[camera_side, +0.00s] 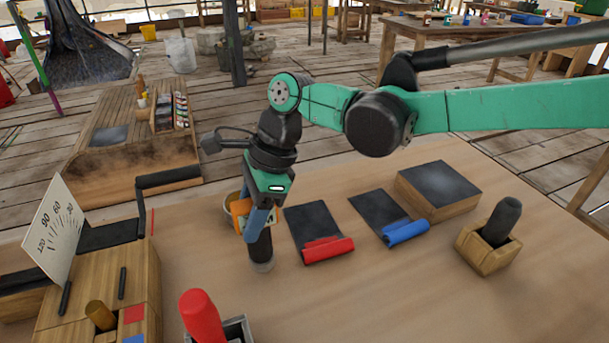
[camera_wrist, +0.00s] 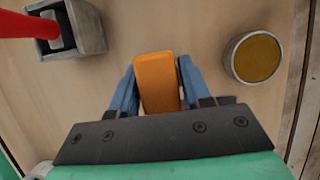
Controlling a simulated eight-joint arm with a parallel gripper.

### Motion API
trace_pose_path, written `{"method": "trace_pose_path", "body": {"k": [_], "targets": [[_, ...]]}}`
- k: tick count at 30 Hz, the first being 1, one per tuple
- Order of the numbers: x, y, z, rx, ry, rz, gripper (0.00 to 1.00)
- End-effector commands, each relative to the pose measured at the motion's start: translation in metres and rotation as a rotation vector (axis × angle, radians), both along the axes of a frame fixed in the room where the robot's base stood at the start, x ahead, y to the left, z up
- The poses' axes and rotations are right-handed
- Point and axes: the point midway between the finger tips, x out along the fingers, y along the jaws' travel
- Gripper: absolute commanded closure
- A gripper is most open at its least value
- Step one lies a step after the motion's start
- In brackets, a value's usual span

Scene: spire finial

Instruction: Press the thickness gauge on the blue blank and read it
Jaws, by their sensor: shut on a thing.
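My gripper (camera_side: 258,222) has blue fingers shut on an orange-bodied tool (camera_wrist: 157,84), apparently the thickness gauge. In the side view a dark cylinder (camera_side: 261,247) with a grey foot extends below the fingers, apparently part of that tool. I cannot tell whether the foot touches the table. A dark flat sheet (camera_side: 379,210) with a blue rolled end (camera_side: 405,232), likely the blue blank, lies to the right of my gripper, apart from it. A similar dark sheet (camera_side: 312,222) with a red rolled end (camera_side: 328,250) lies between them. No gauge reading is visible on the tool.
A round dish (camera_wrist: 255,57) stands close to my gripper. A red-handled tool (camera_side: 201,314) stands in a grey holder. A wooden box (camera_side: 110,275) with a numbered dial (camera_side: 56,228) is at left. A dark-topped wooden block (camera_side: 438,188) and a dark-handled holder (camera_side: 489,247) are at right.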

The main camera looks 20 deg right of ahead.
Motion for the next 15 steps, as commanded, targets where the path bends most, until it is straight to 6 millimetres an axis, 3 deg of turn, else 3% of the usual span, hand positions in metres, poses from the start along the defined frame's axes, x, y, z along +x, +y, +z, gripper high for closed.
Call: {"method": "trace_pose_path", "body": {"k": [9,13,15], "targets": [[0.000,0.000,0.061,0.000,0.000,0.000,1.00],[0.004,-0.007,0.072,0.000,0.000,-0.013,1.00],[0.012,-0.020,0.075,-0.001,0.001,-0.039,1.00]]}}
